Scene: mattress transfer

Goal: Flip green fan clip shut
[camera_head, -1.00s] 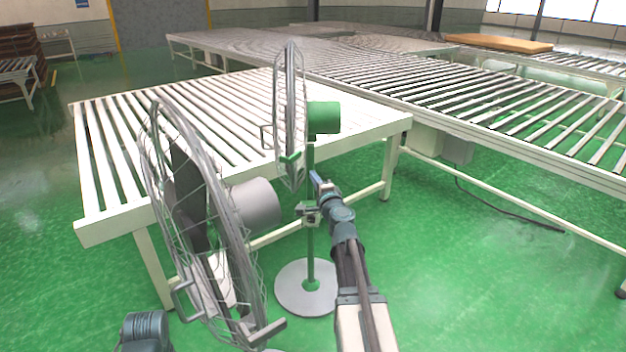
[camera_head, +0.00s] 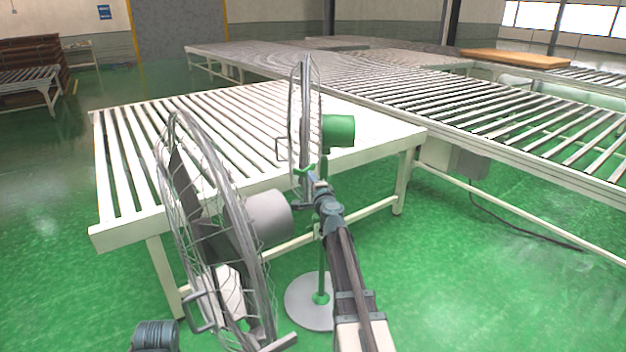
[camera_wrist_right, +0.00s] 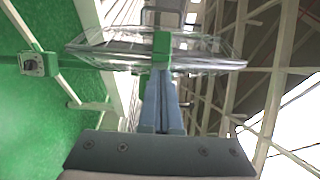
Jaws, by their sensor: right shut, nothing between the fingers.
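The green fan has a thin wire cage (camera_head: 305,110) seen nearly edge-on, a green motor housing (camera_head: 338,130) and a green pole on a round grey base (camera_head: 312,302). A green clip (camera_head: 304,171) sits at the lower rim of its cage. In the right wrist view the clip (camera_wrist_right: 161,47) is a green block across the cage rim. I cannot tell whether it is open or shut. My right gripper (camera_head: 313,181) is shut and empty, its fingertips (camera_wrist_right: 160,74) close below the clip. Contact is unclear.
A grey fan (camera_head: 268,213) stands close in front, left of my right arm. A white slatted roller table (camera_head: 130,237) stands behind both fans. A long conveyor (camera_head: 480,150) runs at the right. Green floor (camera_head: 480,290) is open at lower right.

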